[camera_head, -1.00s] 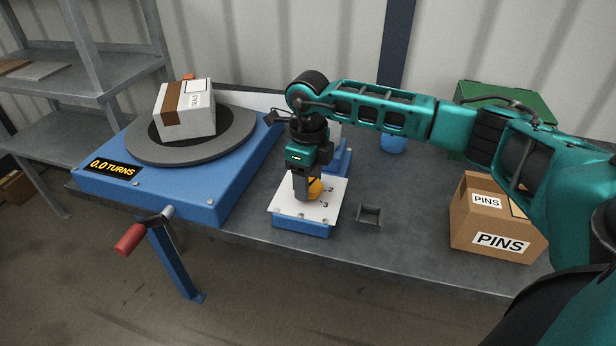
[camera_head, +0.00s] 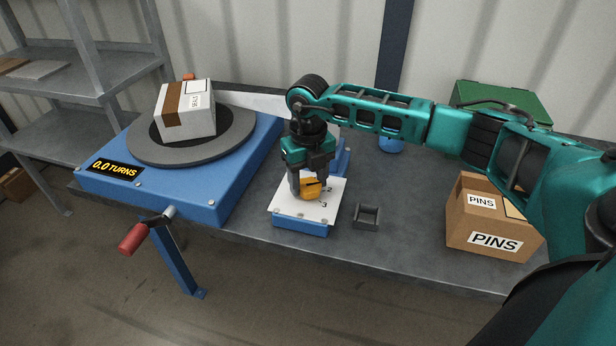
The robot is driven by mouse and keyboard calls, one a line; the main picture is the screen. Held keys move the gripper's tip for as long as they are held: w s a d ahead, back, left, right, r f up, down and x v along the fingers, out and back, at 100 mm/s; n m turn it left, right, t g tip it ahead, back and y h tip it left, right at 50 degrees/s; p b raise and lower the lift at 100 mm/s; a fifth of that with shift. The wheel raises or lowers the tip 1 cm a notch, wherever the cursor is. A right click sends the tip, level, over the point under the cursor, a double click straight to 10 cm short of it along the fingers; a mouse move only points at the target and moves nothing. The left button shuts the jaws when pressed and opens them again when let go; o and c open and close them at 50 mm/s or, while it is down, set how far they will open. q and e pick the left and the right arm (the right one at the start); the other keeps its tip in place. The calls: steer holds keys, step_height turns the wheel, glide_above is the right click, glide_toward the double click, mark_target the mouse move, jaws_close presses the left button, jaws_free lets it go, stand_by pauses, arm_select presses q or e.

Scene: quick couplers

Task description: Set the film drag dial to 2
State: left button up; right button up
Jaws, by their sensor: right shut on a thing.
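The film drag dial is a yellow-orange knob (camera_head: 311,189) on a white plate (camera_head: 325,210) over a blue base (camera_head: 300,227). The plate carries printed numbers; a 3 shows in front of the knob and another mark, partly hidden, shows to its right. My right gripper (camera_head: 308,186) points down over the plate and is shut on the knob, hiding part of it. I cannot tell which number the dial points to. My left gripper is not in view.
A blue turntable unit (camera_head: 205,207) with a grey disc (camera_head: 235,135), a taped white box (camera_head: 187,110) and a red-handled crank (camera_head: 133,238) stands at the left. A small grey holder (camera_head: 366,217) is right of the plate. A PINS box (camera_head: 480,222) stands farther right.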

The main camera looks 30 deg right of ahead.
mark_target(308, 184)
stand_by(0.5)
steer(key=o, duration=1.1)
steer(key=shift+c, duration=0.2)
step_height(308, 184, up, 13)
